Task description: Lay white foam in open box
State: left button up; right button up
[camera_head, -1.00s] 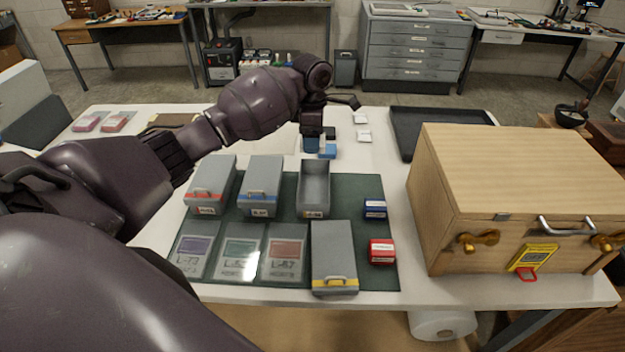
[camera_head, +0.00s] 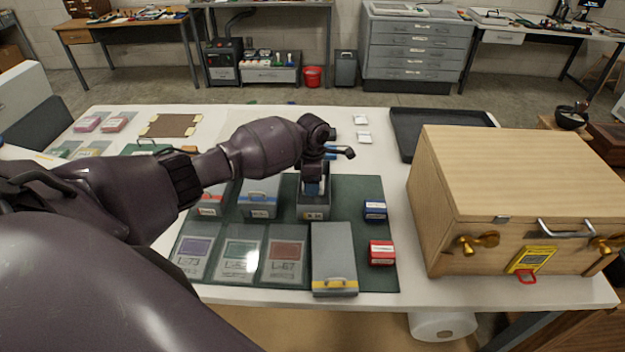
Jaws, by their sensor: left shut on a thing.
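The open box (camera_head: 314,212) is a small grey lidless box in the back row on the green mat (camera_head: 370,190). My left gripper (camera_head: 314,188) points down over and partly into its mouth. The gripper is shut on a small white piece, the white foam (camera_head: 323,184), of which only a sliver shows between the blue fingertips. I cannot tell whether the foam touches the box floor. Two more white foam pieces (camera_head: 362,137) lie apart on the white table behind. My right gripper is not in view.
Grey boxes with red (camera_head: 210,205) and blue (camera_head: 260,198) fronts stand left of the open box. A yellow-marked grey box (camera_head: 334,260) is in front. Small blue (camera_head: 375,210) and red (camera_head: 382,252) boxes sit right.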

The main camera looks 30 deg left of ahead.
pick_arm(q)
jog(key=shift+f, duration=0.65)
jog(key=o, duration=0.9)
notch_tip(320, 180, up, 13)
jog(key=shift+b, duration=0.4)
dwell(0.5)
